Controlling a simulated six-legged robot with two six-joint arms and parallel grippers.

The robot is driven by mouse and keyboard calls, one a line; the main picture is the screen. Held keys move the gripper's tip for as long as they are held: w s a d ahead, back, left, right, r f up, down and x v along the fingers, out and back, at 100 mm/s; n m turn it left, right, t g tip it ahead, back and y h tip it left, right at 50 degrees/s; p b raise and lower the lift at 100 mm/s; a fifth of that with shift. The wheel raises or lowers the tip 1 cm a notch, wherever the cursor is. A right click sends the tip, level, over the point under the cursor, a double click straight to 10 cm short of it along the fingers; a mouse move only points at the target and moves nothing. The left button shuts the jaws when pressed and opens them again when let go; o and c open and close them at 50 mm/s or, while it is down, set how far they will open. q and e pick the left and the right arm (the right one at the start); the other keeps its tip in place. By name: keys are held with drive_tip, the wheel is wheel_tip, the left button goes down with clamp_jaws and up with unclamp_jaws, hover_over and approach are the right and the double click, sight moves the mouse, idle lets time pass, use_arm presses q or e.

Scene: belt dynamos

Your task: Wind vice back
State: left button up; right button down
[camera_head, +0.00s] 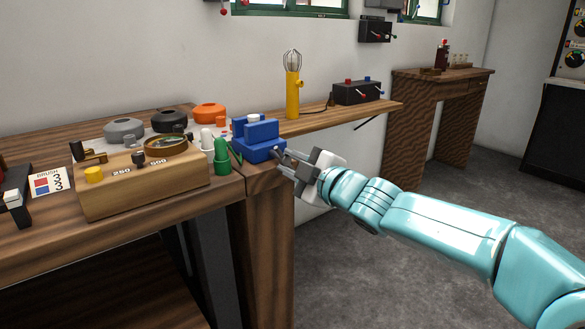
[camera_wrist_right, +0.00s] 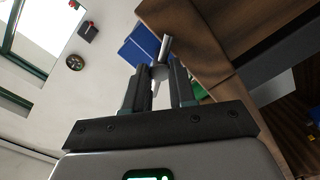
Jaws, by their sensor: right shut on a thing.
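A blue vice (camera_head: 257,138) stands on the right end of the wooden workbench, near its front corner. In the right wrist view part of the blue vice (camera_wrist_right: 140,45) shows beyond the fingers. My right gripper (camera_head: 283,160) reaches in from the right, at the vice's front right side. In the right wrist view my right gripper (camera_wrist_right: 167,78) is shut on the vice's grey metal handle (camera_wrist_right: 165,50), which sticks out between the fingertips. The fingers hide part of the handle. My left gripper is not in view.
Left of the vice stand a green peg-like piece (camera_head: 221,157), a white one (camera_head: 207,140) and a wooden box with a dial (camera_head: 145,186). Open floor (camera_head: 350,270) lies right of the bench.

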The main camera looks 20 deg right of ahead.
drive_tip(key=shift+r+n+b, duration=0.15)
drive_tip(key=shift+n+b, duration=0.2)
drive_tip(key=shift+n, duration=0.85)
drive_tip(key=shift+n, duration=0.3)
drive_tip(key=shift+r, duration=0.1)
drive_tip(key=c, duration=0.7)
unclamp_jaws()
drive_tip(key=shift+o, duration=0.3)
drive_tip(key=p+v, duration=0.3)
drive_tip(key=v, duration=1.3)
drive_tip(key=shift+s, duration=0.15)
